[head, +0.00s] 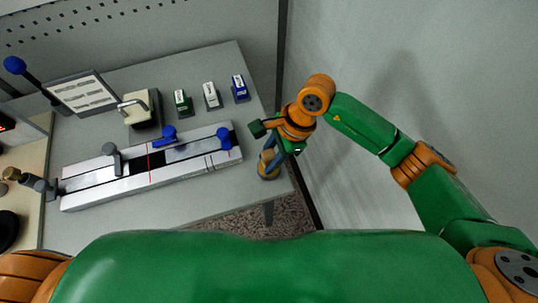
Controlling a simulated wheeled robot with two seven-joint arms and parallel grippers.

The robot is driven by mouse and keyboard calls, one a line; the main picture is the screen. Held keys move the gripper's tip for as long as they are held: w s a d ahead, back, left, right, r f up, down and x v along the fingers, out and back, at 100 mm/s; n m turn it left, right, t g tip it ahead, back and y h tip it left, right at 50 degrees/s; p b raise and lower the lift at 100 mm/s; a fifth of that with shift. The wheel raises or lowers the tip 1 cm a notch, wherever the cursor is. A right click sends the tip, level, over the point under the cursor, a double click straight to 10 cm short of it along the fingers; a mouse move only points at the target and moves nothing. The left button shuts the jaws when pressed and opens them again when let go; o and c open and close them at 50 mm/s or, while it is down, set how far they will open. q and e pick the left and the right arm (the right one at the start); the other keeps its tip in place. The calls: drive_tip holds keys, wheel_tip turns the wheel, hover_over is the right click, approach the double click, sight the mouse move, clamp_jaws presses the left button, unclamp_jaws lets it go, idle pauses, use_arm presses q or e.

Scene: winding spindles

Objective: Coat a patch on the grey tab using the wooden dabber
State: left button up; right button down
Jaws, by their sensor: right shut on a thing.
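My right gripper (268,142) reaches down over the right end of the table. It is shut on the wooden dabber (268,156), whose tan body partly shows below the fingers. The dabber is at a small round tan pot (268,172) near the table's right edge; I cannot tell whether it is inside or just above it. A grey piece (113,157) stands on the left part of the long pale rail block (190,169). A small grey block with a white label (211,97) stands at the back; which grey piece is the tab is unclear. My left gripper is out of view.
The blue-handled clamps (166,137) sit on the rail block. A green labelled block (182,104) and a blue one (240,89) flank the grey one. A cream box (141,108) and a printed panel (84,92) stand at the back left. The table's front strip is clear.

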sight(263, 156)
drive_tip(key=shift+f+b, duration=0.55)
drive_tip(key=shift+b, duration=0.1)
idle(0.6)
drive_tip(key=shift+s+f+b, duration=0.1)
drive_tip(key=shift+b, duration=0.2)
idle(1.3)
wheel_tip(263, 156, up, 7)
drive_tip(key=p, duration=0.4)
idle(0.4)
idle(0.4)
